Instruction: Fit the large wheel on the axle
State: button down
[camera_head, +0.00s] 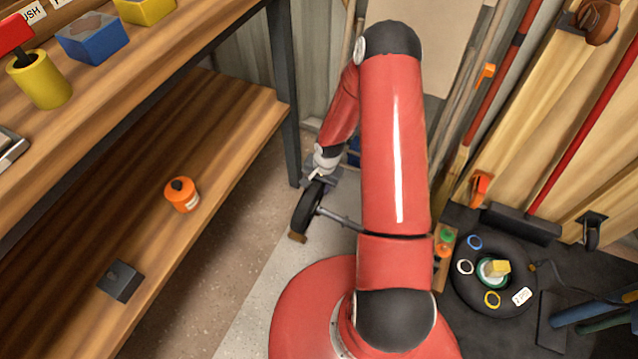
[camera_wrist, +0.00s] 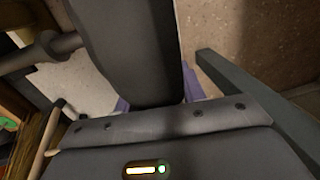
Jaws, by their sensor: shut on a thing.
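The large wheel (camera_head: 307,208) is a black tyre standing upright beside the lower shelf in the head view. My gripper (camera_head: 318,180) is at its top and is shut on it. In the wrist view the dark tyre (camera_wrist: 130,50) runs up from between purple finger pads, only partly visible. The axle (camera_head: 338,217) is a grey rod to the right of the wheel, partly hidden by my arm. In the wrist view the axle (camera_wrist: 45,47), with a thicker collar, points at the wheel's left side. I cannot tell whether its end is inside the hub.
A grey bench leg (camera_head: 283,90) stands close behind the wheel. A black tyre (camera_head: 470,290) with small rings lies at right.

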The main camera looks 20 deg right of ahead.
jog(key=shift+s+d, duration=0.1)
jog(key=shift+d, duration=0.05)
jog(key=shift+s+d+f, duration=0.15)
jog(key=shift+s+d, duration=0.75)
dwell(1.2)
jog(key=shift+s+d+f, duration=0.25)
jog(key=shift+s+d, duration=0.9)
dwell(0.4)
jog(key=shift+s+d+f, duration=0.2)
jog(key=shift+s+d, duration=0.6)
jog(key=shift+s, duration=0.05)
jog(key=c, duration=0.8)
grip_release()
jog(key=shift+o, duration=0.2)
